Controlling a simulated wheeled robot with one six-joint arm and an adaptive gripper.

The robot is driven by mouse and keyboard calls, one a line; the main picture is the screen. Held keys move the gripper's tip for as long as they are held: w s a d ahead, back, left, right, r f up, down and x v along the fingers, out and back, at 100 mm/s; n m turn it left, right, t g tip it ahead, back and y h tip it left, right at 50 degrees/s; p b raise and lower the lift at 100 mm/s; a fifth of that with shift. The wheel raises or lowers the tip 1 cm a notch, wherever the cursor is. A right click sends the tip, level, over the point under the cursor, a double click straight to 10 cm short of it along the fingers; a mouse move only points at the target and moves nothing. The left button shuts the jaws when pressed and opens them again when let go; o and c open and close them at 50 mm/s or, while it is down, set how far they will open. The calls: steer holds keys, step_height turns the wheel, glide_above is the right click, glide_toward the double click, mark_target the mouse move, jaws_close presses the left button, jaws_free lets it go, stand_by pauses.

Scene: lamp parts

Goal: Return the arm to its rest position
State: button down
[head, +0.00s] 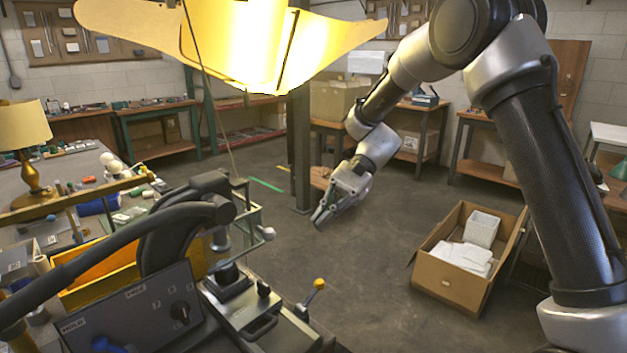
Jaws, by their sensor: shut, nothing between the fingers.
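My arm reaches in from the right of the head view, bends at the top and comes down toward the middle. My gripper (322,217) is at its end, pointing down and to the left over open floor. Its fingers are together and hold nothing. No object touches the gripper. A large lit yellow shade-like piece (235,45) hangs at the top, above and to the left of the gripper.
An open cardboard box (450,285) with white items stands on the floor at right. A control panel (135,318) with levers fills the lower left. A cluttered table (75,172) with a brass lamp (27,135) is at left. Workbenches line the back. The middle floor is clear.

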steer(key=s+d+r+n+t+h, duration=0.1)
steer(key=s+d+n+t+h, duration=0.25)
steer(key=d, duration=0.75)
steer(key=s+d+r+n+t+h, duration=0.15)
steer(key=s+d, duration=0.25)
steer(key=d, duration=0.7)
steer(key=s+d+r+t+h, duration=0.3)
steer(key=s+d+r+t, duration=0.4)
steer(key=s+d, duration=0.5)
steer(key=shift+d+r+n, duration=0.3)
steer(key=shift+d+r, duration=0.25)
steer(key=shift+d, duration=0.45)
